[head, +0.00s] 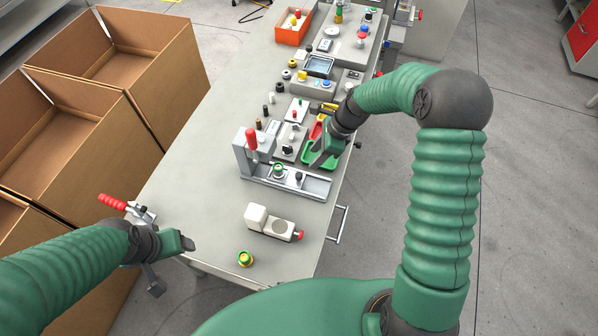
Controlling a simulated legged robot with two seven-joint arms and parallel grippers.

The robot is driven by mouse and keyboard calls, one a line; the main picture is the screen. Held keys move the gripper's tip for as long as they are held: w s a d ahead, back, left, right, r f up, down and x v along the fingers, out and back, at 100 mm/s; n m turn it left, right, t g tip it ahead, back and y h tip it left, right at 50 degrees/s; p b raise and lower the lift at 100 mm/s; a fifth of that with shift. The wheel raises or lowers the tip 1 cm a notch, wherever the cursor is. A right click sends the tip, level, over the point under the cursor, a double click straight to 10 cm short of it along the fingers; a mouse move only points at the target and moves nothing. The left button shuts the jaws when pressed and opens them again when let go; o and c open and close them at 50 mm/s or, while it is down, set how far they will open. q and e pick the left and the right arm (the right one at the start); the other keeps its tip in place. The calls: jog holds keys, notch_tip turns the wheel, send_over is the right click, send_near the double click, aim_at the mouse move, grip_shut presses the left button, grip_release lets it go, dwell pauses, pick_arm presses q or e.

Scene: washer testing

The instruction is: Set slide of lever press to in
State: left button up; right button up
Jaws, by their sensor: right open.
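The lever press (243,158) is a grey upright column with a red lever (251,138), standing on a long grey base near the middle of the table. My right gripper (319,158) is open, just above and behind the right end of the base. It appears apart from the knob. My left gripper (190,243) is at the table's left front edge, far from the press; its jaw opening is unclear.
A white device with a red knob (270,223) and a yellow-green button (245,259) are at the front. A red-handled clamp (128,206) is at the left edge. Cardboard boxes (150,75) stand left.

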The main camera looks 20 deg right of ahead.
aim_at(299, 174)
jog(key=p+x, duration=0.1)
jog(key=x, duration=1.2)
jog(key=shift+f, duration=0.15)
jog(key=shift+a, duration=0.1)
jog(key=shift+c, duration=0.5)
jog(key=c, duration=0.5)
grip_shut()
